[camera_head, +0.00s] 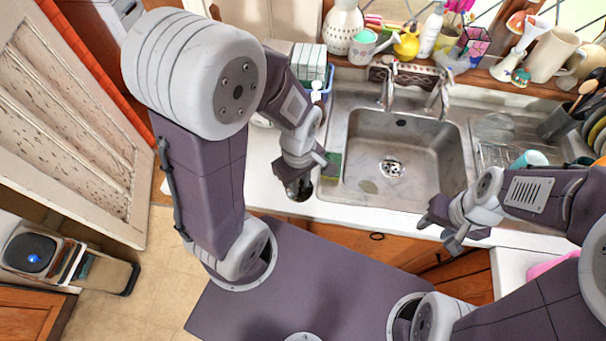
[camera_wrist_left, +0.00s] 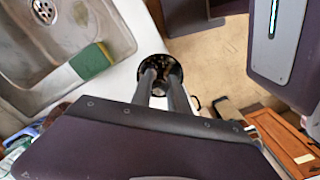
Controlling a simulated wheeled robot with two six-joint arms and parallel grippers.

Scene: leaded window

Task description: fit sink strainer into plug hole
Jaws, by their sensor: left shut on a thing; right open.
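My left gripper (camera_head: 301,182) is shut on the sink strainer (camera_head: 301,194), a dark, round, perforated piece. It holds it over the counter's front edge, left of the sink (camera_head: 365,190). In the left wrist view the strainer (camera_wrist_left: 158,66) shows at the fingertips (camera_wrist_left: 160,78), above the counter edge and floor. The plug hole (camera_head: 391,168) is a round metal fitting with dark openings in the basin floor, to the right of the left gripper; it also shows in the left wrist view (camera_wrist_left: 43,11). My right gripper (camera_head: 438,228) is open and empty near the sink's front right edge.
A green and yellow sponge (camera_head: 331,165) lies on the sink's left rim, close to my left gripper. The faucet (camera_head: 387,92) stands behind the basin. Pots and bottles crowd the windowsill (camera_head: 485,78). A blue-edged basket (camera_head: 312,70) stands back left. The basin is mostly clear.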

